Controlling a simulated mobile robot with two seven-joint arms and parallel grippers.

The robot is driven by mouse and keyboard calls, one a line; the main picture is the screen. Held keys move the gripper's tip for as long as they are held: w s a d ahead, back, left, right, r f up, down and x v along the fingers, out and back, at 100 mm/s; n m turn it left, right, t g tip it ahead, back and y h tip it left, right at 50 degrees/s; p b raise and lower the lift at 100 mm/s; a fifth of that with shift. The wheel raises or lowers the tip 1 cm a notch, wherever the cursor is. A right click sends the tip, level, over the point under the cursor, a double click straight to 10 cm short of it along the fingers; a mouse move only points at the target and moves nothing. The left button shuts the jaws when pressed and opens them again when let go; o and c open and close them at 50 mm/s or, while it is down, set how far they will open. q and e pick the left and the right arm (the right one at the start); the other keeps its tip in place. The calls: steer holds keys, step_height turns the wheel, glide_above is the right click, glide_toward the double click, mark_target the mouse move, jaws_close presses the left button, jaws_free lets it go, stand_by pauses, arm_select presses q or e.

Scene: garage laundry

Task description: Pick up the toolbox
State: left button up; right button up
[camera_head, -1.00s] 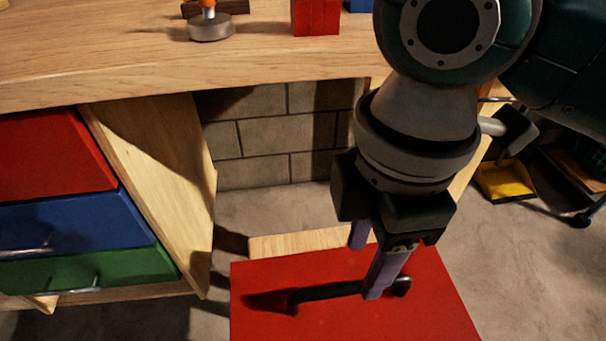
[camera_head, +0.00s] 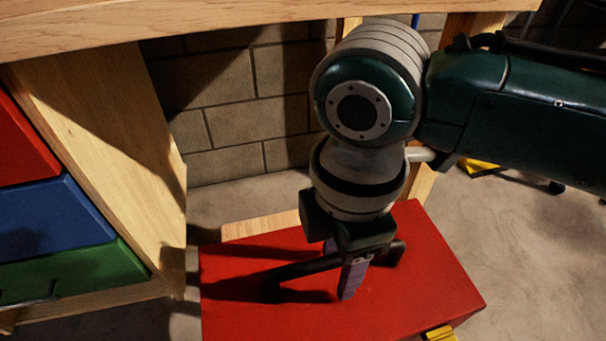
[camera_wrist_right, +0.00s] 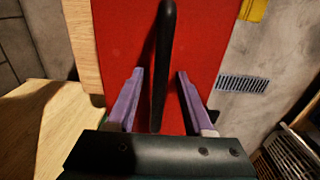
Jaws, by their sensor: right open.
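The toolbox is a red box (camera_head: 410,285) with a black bar handle (camera_head: 290,272) along its top. It stands low in front of the workbench in the head view. My right gripper (camera_head: 340,272) points down at the handle, its purple fingers on either side of it. In the right wrist view, the black handle (camera_wrist_right: 161,70) runs between the open fingers (camera_wrist_right: 155,85), with gaps on both sides. The red lid (camera_wrist_right: 125,35) lies beyond them. A yellow latch (camera_head: 440,333) shows on the toolbox's near side. My left gripper is not in view.
A wooden workbench (camera_head: 230,18) spans the top of the head view. Its drawers in red, blue (camera_head: 55,220) and green stand at the left. A pale wooden board (camera_head: 260,226) lies behind the toolbox. Concrete floor (camera_head: 530,260) is clear at the right.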

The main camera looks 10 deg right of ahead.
steer(key=shift+c, duration=0.4)
jaws_close()
steer(key=shift+w+r, duration=0.1)
steer(key=shift+r, duration=0.05)
stand_by(0.8)
